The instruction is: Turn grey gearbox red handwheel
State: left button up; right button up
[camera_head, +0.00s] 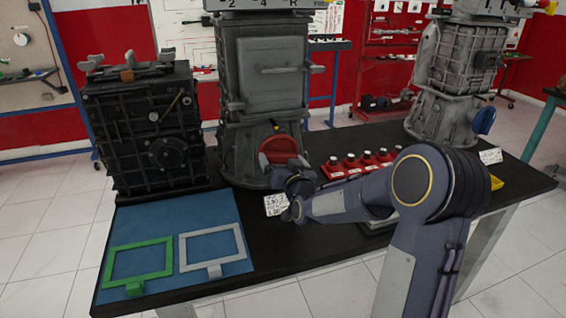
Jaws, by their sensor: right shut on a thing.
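The grey gearbox (270,70) stands upright in the middle of the black table. Its red handwheel (279,148) is low on the front face. My right arm comes in from the right, and my right gripper (286,168) is at the lower edge of the red handwheel, shut on it. The fingers are small and dark here, and they hide the wheel's lower part. My left gripper is not in view.
A black gearbox (148,128) stands at the left, and another grey gearbox with a blue handwheel (484,121) at the right. A blue mat (150,220) holds a green frame (139,257) and a grey frame (213,236). Red blocks (333,169) sit behind my right forearm.

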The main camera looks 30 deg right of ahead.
jog(key=shift+f+m+b, duration=0.15)
jog(key=shift+m+b, duration=0.25)
jog(key=shift+b, duration=0.15)
jog(key=m+b, duration=1.1)
jog(key=b, duration=0.3)
jog(key=shift+f, duration=0.15)
jog(key=m+b, duration=0.3)
jog(key=m, duration=0.1)
jog(key=shift+m, duration=0.3)
jog(key=shift+r+m+b, duration=0.15)
jog(key=shift+m+b, duration=0.35)
jog(key=shift+m, duration=0.5)
jog(key=shift+r+m+b, duration=0.1)
jog(key=shift+m+b, duration=0.4)
jog(key=shift+m, duration=0.5)
jog(key=o, duration=0.7)
jog(key=shift+c, duration=0.2)
